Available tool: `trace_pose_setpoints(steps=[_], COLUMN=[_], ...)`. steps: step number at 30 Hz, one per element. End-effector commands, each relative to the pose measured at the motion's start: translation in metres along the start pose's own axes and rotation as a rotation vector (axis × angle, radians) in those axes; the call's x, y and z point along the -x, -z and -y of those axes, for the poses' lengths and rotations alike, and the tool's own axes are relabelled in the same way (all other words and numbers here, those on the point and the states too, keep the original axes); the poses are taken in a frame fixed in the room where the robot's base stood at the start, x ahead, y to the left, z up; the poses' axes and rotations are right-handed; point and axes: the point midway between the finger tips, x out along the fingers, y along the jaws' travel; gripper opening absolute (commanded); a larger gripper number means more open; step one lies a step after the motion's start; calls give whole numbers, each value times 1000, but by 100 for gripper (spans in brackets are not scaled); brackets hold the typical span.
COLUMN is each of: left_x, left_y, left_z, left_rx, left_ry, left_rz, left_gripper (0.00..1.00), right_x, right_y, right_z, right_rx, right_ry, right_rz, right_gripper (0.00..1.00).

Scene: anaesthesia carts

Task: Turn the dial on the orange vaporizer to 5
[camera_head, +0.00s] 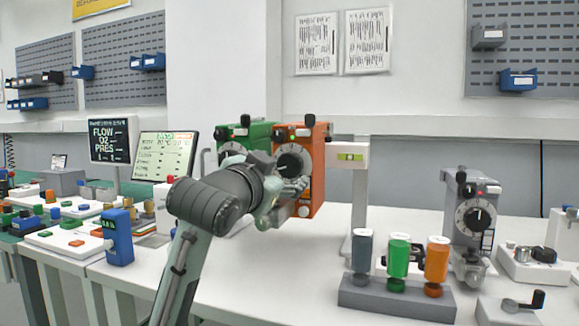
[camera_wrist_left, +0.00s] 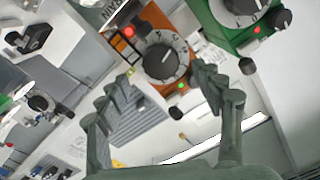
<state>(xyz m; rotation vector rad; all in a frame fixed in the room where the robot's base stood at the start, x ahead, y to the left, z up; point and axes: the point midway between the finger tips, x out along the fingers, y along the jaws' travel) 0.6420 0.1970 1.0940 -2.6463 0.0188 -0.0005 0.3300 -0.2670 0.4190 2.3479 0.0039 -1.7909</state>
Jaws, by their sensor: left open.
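The orange vaporizer (camera_head: 317,172) is mounted upright beside a green vaporizer (camera_head: 252,133) in the head view. Its round dial (camera_head: 291,162) faces me, partly behind my left gripper (camera_head: 284,187). The left wrist view also shows the orange vaporizer (camera_wrist_left: 153,17), with its numbered dial (camera_wrist_left: 165,58) just beyond and between the fingertips of my left gripper (camera_wrist_left: 160,74). That gripper is open, one finger to each side of the dial, with nothing held. I cannot tell whether a finger touches the dial, and the exact setting is too small to read. My right gripper is not in view.
The green vaporizer (camera_wrist_left: 232,38) is close beside the right finger in the left wrist view. A grey vaporizer (camera_head: 469,215) and a rack (camera_head: 395,300) with grey, green and orange bottles stand to the right. A monitor (camera_head: 163,155) stands to the left.

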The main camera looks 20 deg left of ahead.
Motion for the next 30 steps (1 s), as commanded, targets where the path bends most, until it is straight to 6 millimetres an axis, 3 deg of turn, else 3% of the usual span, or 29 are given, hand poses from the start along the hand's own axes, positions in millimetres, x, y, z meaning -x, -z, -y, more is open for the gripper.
trace_pose_setpoints(steps=[3,9,20,30], left_x=[-20,-43,-48,-48], left_y=[0,1,1,0], left_z=[0,1,1,1], left_rx=[1,0,0,0], left_ry=[0,2,3,3], left_rz=[2,-1,-2,-2], left_gripper=[67,67,66,23], right_x=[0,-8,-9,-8], right_y=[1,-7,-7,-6], right_z=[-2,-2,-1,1], right_rx=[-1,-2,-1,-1], right_ry=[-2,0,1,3], right_rz=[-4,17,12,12], right_gripper=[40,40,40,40])
